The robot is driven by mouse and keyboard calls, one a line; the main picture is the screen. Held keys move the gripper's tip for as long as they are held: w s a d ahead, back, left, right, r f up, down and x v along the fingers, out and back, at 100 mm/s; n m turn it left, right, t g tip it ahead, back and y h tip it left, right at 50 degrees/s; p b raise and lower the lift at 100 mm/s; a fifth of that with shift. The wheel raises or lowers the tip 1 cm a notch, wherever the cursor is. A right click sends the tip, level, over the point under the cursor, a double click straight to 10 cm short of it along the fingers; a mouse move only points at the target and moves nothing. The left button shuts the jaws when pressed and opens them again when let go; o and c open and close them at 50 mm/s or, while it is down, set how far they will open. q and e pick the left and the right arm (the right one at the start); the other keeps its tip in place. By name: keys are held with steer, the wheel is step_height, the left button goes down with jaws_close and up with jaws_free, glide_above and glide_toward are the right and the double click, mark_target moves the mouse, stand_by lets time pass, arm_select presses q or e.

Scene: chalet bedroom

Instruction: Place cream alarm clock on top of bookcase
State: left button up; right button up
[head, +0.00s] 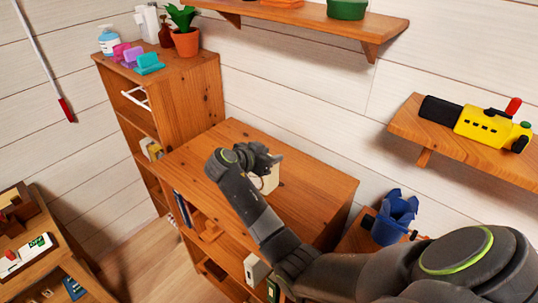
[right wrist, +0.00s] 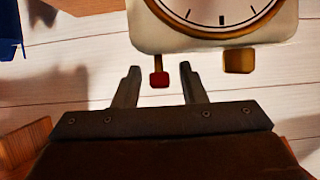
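The cream alarm clock (head: 267,179) is partly hidden by my right gripper in the head view, over the low wooden bookcase (head: 315,187). I cannot tell whether it touches the top. In the right wrist view the clock (right wrist: 213,38) shows its white face, brass rim and brass foot, just past my fingertips. My right gripper (head: 262,158) has its fingers apart in the wrist view (right wrist: 158,90). A small red-ended brass part of the clock shows between the fingers, and I see no finger pressed on the clock. My left gripper is not in view.
A taller wooden cabinet (head: 190,95) stands behind, with a potted plant (head: 186,40), bottle and coloured items on top. A wall shelf (head: 310,18) hangs above. A right shelf holds a yellow toy (head: 485,128). A blue container (head: 394,215) stands right of the low bookcase, whose top is mostly bare.

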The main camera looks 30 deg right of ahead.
steer(key=b+v, duration=0.3)
steer(key=v, duration=0.9)
stand_by(0.3)
